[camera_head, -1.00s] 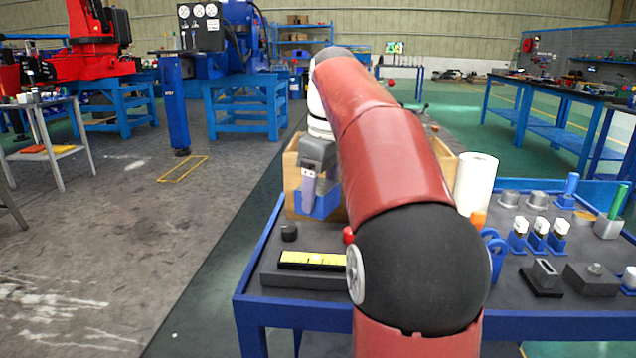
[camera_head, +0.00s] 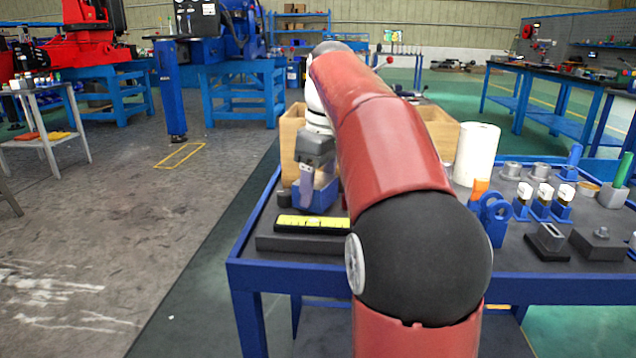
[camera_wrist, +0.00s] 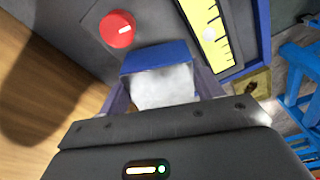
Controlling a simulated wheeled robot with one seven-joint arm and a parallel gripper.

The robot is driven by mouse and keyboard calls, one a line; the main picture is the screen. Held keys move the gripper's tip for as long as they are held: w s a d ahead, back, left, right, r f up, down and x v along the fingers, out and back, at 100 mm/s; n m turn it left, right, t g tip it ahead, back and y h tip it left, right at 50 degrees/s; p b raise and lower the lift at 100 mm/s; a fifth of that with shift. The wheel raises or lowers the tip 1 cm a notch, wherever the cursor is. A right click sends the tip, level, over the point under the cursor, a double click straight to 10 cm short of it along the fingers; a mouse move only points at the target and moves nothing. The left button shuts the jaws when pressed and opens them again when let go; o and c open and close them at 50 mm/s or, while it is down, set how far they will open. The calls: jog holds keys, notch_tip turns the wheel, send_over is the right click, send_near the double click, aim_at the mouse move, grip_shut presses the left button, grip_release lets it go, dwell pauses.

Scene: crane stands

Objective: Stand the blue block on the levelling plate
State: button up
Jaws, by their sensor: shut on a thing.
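My gripper (camera_head: 310,194) is shut on the blue block (camera_head: 323,194), above the far left part of the blue-framed table. In the wrist view the blue block (camera_wrist: 160,55) sits between the two fingers, with a pale grey face towards the camera. A dark slab with a yellow marked strip (camera_head: 311,223), seemingly the levelling plate, lies in front of the block in the head view. The yellow strip (camera_wrist: 207,30) is right of the block in the wrist view. The block's underside is hidden, so I cannot tell whether it touches anything.
A red round knob (camera_wrist: 118,29) is close to the block. A wooden box (camera_head: 291,135) stands behind my gripper. A white cylinder (camera_head: 477,154), a blue ringed part (camera_head: 494,217) and several small fixtures stand on the right. My arm hides the table's middle.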

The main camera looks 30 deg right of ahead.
aim_at(324, 181)
jog(key=shift+f+b, duration=0.4)
jog(key=shift+f, duration=0.15)
jog(key=o, duration=1.2)
jog(key=shift+o, duration=1.2)
jog(key=shift+f, duration=0.1)
jog(key=r+p, duration=0.1)
jog(key=r, duration=0.1)
jog(key=r+p, duration=0.1)
jog(key=r, duration=0.2)
jog(key=r+p, duration=0.1)
jog(key=r, duration=0.2)
jog(key=shift+s+d, duration=0.35)
jog(key=shift+s, duration=0.1)
